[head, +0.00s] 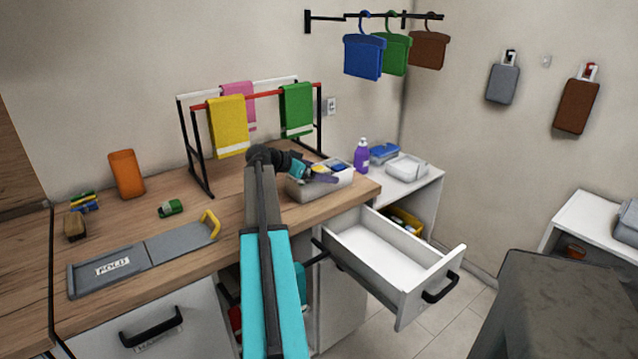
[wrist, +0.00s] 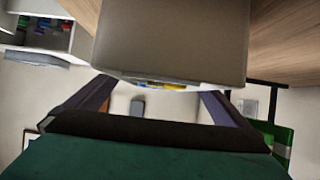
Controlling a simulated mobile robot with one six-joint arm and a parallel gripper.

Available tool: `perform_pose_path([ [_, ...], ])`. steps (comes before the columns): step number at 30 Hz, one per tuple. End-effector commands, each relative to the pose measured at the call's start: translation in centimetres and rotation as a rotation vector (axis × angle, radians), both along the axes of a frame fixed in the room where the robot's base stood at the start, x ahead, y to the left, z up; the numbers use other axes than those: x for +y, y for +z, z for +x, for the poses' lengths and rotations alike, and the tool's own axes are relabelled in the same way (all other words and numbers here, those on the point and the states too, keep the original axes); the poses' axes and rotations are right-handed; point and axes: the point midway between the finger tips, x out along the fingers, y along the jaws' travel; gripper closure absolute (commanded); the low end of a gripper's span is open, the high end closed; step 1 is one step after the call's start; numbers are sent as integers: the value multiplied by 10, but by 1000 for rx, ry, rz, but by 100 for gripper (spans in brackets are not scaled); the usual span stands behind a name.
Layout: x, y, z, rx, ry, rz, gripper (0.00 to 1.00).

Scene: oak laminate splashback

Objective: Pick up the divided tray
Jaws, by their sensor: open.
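The divided tray (head: 326,191) is a white, open box on the right end of the wooden counter, with blue and yellow items in it. My gripper (head: 318,174) is at the tray's left and upper side in the head view, its fingers apart over the rim area. In the wrist view the tray's plain wall (wrist: 172,38) fills the upper middle, with a strip of coloured contents at its lower edge. The two dark fingers (wrist: 156,90) are open on either side of that edge. I cannot tell whether they touch the tray. My arm hides part of the counter.
A towel rack (head: 192,150) stands behind the tray. A purple bottle (head: 361,157) is at its right, on a lower white unit. An open, empty-looking drawer (head: 385,252) juts out below. A grey folding board (head: 145,258) lies on the left counter.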

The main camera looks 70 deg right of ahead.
Motion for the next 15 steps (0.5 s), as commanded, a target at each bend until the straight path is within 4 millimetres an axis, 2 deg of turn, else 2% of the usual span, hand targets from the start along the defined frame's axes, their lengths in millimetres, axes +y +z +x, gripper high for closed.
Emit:
perform_pose_path([
  [9,-27,-16,-18,1,0,2,0],
  [15,-33,-21,-22,1,0,0,0],
])
